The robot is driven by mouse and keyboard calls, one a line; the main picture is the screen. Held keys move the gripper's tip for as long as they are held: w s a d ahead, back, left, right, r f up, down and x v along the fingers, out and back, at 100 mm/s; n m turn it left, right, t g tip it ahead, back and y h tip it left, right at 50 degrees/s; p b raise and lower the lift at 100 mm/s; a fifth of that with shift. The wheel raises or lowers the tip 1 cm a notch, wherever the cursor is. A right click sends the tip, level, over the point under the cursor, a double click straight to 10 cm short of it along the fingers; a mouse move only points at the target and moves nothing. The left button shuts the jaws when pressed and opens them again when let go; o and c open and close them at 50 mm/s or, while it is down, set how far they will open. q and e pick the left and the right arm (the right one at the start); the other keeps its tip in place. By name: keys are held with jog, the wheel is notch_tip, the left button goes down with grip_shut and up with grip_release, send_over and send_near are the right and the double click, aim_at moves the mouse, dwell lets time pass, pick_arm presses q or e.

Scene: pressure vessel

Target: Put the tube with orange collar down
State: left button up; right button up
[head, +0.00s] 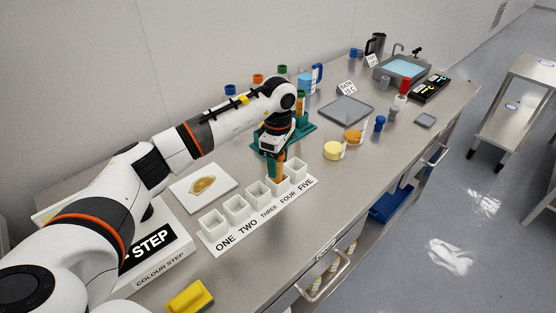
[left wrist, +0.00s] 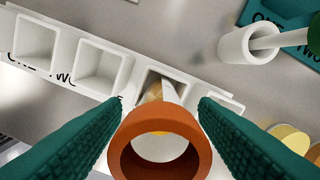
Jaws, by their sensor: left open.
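The tube with the orange collar (left wrist: 160,119) stands in a square white cup of the numbered rack (head: 209,242), which appears to be the fourth cup from the left. In the left wrist view I look down onto its collar, and its lower part goes into the cup. My left gripper (head: 277,170) is over that cup, with its teal fingers open on either side of the collar. Whether a finger still touches the collar I cannot tell. The other cups I can see into look empty. My right gripper is not in view.
A teal rack (head: 300,134) with several coloured-collar tubes stands behind my gripper. A white tile (head: 203,186) with a yellow-brown patch lies behind the cups. A yellow block (head: 190,297) is at the near edge. Yellow and orange-topped jars (head: 333,151) stand to the right.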

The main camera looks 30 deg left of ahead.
pick_arm(q)
notch_tip(320, 180, up, 11)
jog(key=b, duration=0.3)
jog(key=shift+r, duration=0.6)
jog(key=shift+r, duration=0.15)
